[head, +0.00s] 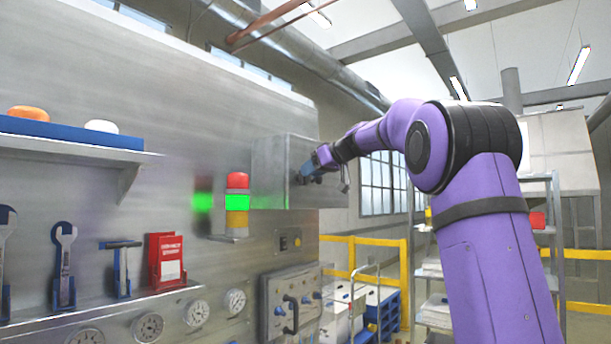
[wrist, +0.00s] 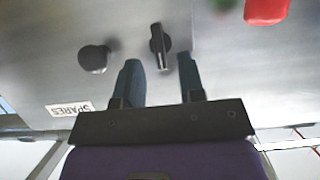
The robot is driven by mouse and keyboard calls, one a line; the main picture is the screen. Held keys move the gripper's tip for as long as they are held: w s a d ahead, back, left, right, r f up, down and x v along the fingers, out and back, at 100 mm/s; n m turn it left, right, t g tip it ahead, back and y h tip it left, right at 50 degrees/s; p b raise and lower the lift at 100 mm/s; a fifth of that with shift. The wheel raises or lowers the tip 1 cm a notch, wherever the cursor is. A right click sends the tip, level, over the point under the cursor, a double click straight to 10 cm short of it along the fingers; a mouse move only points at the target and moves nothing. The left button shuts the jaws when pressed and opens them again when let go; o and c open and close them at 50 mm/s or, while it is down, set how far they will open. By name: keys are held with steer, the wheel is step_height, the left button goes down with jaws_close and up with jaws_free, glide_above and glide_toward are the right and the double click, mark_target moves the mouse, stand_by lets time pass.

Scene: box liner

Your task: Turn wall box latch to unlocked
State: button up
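The grey metal wall box (head: 268,172) sticks out from the steel panel, to the right of the signal lamp. In the wrist view its face carries a dark latch handle (wrist: 157,40), lined up with the picture's vertical, and a round black knob (wrist: 94,58) to its left. My gripper (head: 309,168) is at the box front in the head view, where it hides the latch. In the wrist view my gripper (wrist: 159,64) has its two blue fingers spread, one on each side of the latch's lower end. Gaps show on both sides; contact is not visible.
A signal lamp (head: 237,203), red, green and yellow, stands just left of the box. A shelf (head: 75,148) and a tool ledge (head: 100,308) line the panel. A label reading SPARES (wrist: 69,108) is on the box face. Yellow railings (head: 340,241) stand behind.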

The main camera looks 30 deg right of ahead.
mark_target(302, 178)
steer(key=shift+x, duration=1.25)
steer(key=shift+c, duration=0.2)
jaws_close()
steer(key=m+y, duration=0.2)
steer(key=m, duration=0.2)
steer(key=m+y, duration=0.3)
steer(key=m, duration=0.2)
steer(key=d+f+m+y, duration=0.1)
steer(key=m+y, duration=0.1)
steer(key=m, duration=0.2)
steer(key=shift+w+f+t, duration=0.15)
steer(key=shift+t, duration=0.15)
steer(key=shift+m, duration=0.4)
